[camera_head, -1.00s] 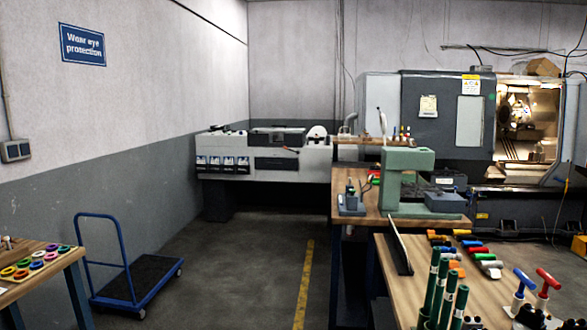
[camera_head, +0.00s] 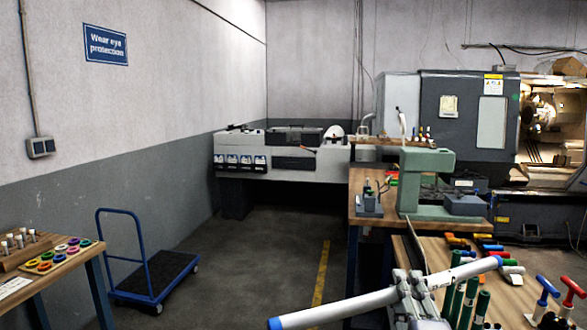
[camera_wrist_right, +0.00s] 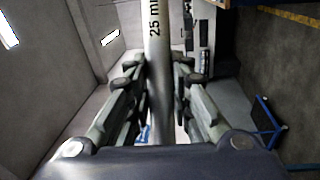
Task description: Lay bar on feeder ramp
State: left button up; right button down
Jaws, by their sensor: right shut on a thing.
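My right gripper (camera_head: 412,285) is shut on a long pale grey bar (camera_head: 350,307) with blue ends, low in the front of the head view. The bar lies across the picture, its right end higher than its left. In the right wrist view, the bar (camera_wrist_right: 158,60) stands between the two fingers and bears a "25 mm" mark. A long grey and white machine, which looks like the bar feeder (camera_head: 235,166), stands at the back wall, left of the lathe (camera_head: 470,130). It is well away from the bar, and I cannot make out its ramp clearly. My left gripper is not in view.
A wooden bench (camera_head: 520,294) with coloured tools and green tubes (camera_head: 468,300) lies at front right. A green press (camera_head: 425,180) stands on the bench behind. A blue cart (camera_head: 150,277) and a table (camera_head: 68,265) are at left. The floor between is clear.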

jog(key=shift+r, duration=0.3)
jog(key=shift+f, duration=0.1)
jog(key=shift+d+f, duration=0.1)
jog(key=shift+f, duration=0.15)
jog(key=s+d+f+m+h, duration=0.1)
jog(key=s+d+f, duration=0.1)
jog(key=f, duration=0.3)
jog(key=s+d+f+h, duration=0.1)
jog(key=s+d+f, duration=0.15)
jog(key=f, duration=0.25)
jog(key=s+a+f+n+y, duration=0.2)
jog(key=s+a+f+y, duration=0.2)
jog(key=s+f, duration=0.7)
jog(key=shift+s, duration=0.1)
jog(key=shift+a+n, duration=0.1)
jog(key=shift+n, duration=0.2)
